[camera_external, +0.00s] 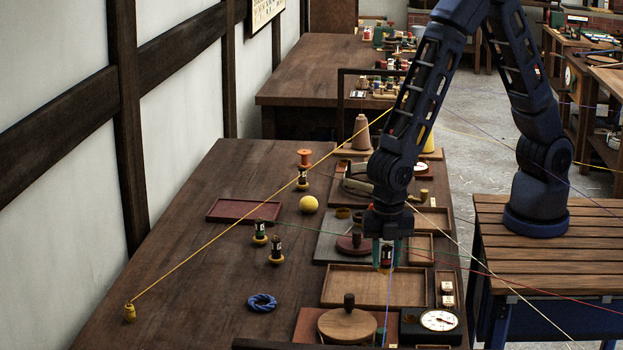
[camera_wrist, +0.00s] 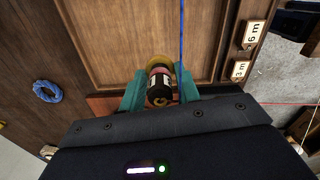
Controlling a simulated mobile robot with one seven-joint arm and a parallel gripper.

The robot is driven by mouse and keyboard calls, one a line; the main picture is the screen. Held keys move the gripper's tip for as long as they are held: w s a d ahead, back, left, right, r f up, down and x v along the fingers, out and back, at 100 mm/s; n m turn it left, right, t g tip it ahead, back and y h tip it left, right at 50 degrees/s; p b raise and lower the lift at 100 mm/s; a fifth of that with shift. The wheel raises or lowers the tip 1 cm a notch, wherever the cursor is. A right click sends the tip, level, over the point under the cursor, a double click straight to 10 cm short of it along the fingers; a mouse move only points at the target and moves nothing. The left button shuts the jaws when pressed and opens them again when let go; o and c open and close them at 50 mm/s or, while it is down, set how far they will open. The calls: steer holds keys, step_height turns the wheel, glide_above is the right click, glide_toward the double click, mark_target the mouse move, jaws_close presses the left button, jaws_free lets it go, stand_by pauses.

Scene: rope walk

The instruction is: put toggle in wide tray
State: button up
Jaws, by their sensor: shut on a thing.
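My gripper (camera_external: 386,262) is shut on a small upright piece, seemingly the toggle (camera_external: 386,256), with a black body, red band and yellow end. The wrist view shows the toggle (camera_wrist: 160,88) between the teal fingertips of my gripper (camera_wrist: 160,92). The wide tray (camera_external: 352,285), shallow brown wood with a low rim, appears empty below my gripper. In the wrist view the wide tray (camera_wrist: 120,45) fills the top, and the toggle overlaps its near edge. The height above the tray is hard to tell.
A blue rope ring (camera_external: 262,302) lies left of the tray. A round wooden lid (camera_external: 347,326) and a dial gauge (camera_external: 438,320) stand in front. Similar black-and-yellow pieces (camera_external: 276,250) and a red tray (camera_external: 243,210) are farther left. Several taut coloured cords cross the area.

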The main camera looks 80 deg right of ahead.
mark_target(385, 267)
steer(key=shift+f, duration=2.7)
steer(key=o, duration=1)
steer(key=shift+f, duration=0.1)
